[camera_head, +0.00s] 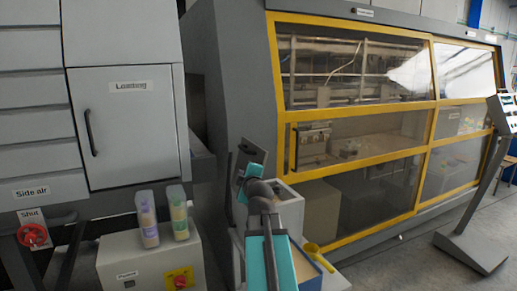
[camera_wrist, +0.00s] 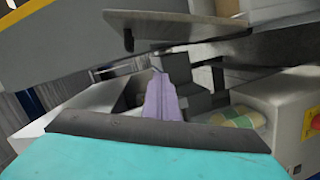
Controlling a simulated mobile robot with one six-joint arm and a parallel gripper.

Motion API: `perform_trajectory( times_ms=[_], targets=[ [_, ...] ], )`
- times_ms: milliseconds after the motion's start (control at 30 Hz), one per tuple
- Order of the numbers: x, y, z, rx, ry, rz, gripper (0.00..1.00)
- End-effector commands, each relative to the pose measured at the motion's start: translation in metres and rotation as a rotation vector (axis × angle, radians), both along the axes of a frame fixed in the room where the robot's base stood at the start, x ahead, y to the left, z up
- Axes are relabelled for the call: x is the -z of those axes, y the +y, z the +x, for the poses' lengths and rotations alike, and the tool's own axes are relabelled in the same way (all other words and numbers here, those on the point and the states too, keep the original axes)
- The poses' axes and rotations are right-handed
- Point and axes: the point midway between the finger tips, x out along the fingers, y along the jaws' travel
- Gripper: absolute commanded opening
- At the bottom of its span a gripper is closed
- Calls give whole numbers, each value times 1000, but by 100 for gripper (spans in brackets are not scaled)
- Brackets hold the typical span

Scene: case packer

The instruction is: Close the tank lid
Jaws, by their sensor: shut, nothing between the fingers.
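A grey open-topped box (camera_head: 288,208), which looks like the tank, stands at the foot of the yellow-framed machine. A dark grey plate (camera_head: 247,152) stands raised at its back left, apparently the lid in an open position. My arm covers part of both. My gripper (camera_wrist: 158,75) is shut and empty, its purple fingers together in the wrist view. In the head view it is near the raised plate, largely hidden by my arm; I cannot tell whether it touches. A flat plate with a dark edge (camera_wrist: 185,27) hangs across the top of the wrist view; I cannot tell if it is the lid.
A pump box (camera_head: 148,262) with two clear containers (camera_head: 148,220) stands left of my arm. A red valve wheel (camera_head: 33,236) is at the far left. A yellow scoop (camera_head: 317,256) lies right of my arm. A control stand (camera_head: 480,215) is on the right, with open floor around it.

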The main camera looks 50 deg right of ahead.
Motion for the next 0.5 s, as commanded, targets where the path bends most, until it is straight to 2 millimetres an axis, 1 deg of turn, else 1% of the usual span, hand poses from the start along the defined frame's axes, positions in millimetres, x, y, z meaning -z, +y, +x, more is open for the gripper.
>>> perform_trajectory(
  times_ms=[33, 100, 200, 333, 500],
  targets=[
    [-23, -8, -8, 12, -15, -39, 0],
    [-45, -16, -18, 26, -29, -84, 0],
    [-66, -23, -27, 39, -42, -129, 0],
    [-79, -26, -33, 48, -50, -157, 0],
    [-80, -26, -33, 49, -51, -160, 0]
  ],
)
